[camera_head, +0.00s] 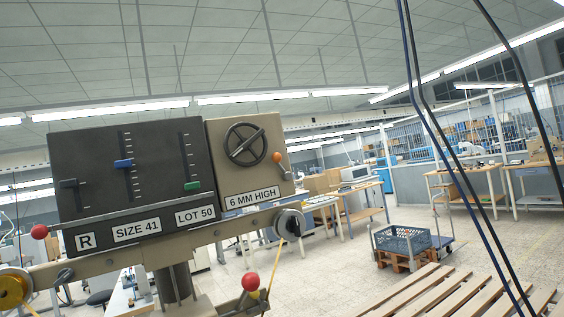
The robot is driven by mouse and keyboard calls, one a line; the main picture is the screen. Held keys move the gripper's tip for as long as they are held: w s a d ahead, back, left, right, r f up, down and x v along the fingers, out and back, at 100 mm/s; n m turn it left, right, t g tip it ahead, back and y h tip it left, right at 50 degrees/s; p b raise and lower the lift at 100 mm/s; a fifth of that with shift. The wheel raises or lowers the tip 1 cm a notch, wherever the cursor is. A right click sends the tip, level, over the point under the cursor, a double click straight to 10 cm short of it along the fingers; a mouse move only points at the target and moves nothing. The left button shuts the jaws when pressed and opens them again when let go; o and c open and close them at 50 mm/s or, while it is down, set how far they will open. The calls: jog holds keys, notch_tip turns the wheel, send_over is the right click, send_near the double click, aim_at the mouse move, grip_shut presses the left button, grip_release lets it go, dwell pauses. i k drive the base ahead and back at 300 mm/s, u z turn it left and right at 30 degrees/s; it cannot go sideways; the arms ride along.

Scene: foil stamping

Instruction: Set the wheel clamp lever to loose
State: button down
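A beige panel (216,170) labelled "6 MM HIGH" carries a black handwheel (246,144). A small lever with an orange knob (277,157) sits just right of the handwheel; its arm slants from a grey pivot at lower right up to the knob. I take it as the wheel clamp lever. I see no loose or tight marking beside it. My gripper is not visible in the head view, and nothing touches the lever.
A dark slider box (100,150) with three sliders adjoins the panel on the left. Red knobs (39,231) (250,281) and a grey roller (289,224) stick out around the rail below. Dark cables (430,130) hang at right. Wooden slats (440,295) lie at lower right.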

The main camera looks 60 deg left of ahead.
aim_at(277, 157)
jog(key=u, duration=0.45)
jog(key=i, duration=0.9)
jog(key=u, duration=0.65)
jog(key=k, duration=0.8)
jog(key=u, duration=0.2)
jog(key=i, duration=0.85)
jog(key=z, duration=0.1)
